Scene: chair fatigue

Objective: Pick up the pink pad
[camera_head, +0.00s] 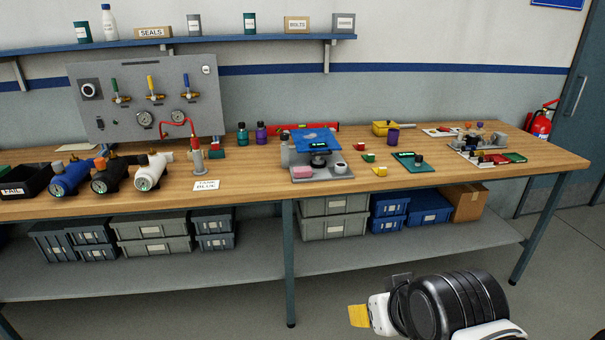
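A small pink pad (303,171) lies on the left front of the grey base (325,172) of a small test rig with a blue top plate (310,139). The rig stands near the middle of the wooden workbench. My gripper (368,314) is at the lower right of the picture, in front of the bench and well away from the pad. A flat yellow piece shows at its end. Its fingers cannot be made out clearly, so I cannot tell whether it is open or shut.
A card reading "TASK BLUE" (206,185) lies left of the rig. Several coloured blocks and a green board (414,162) lie to its right. The floor in front is open.

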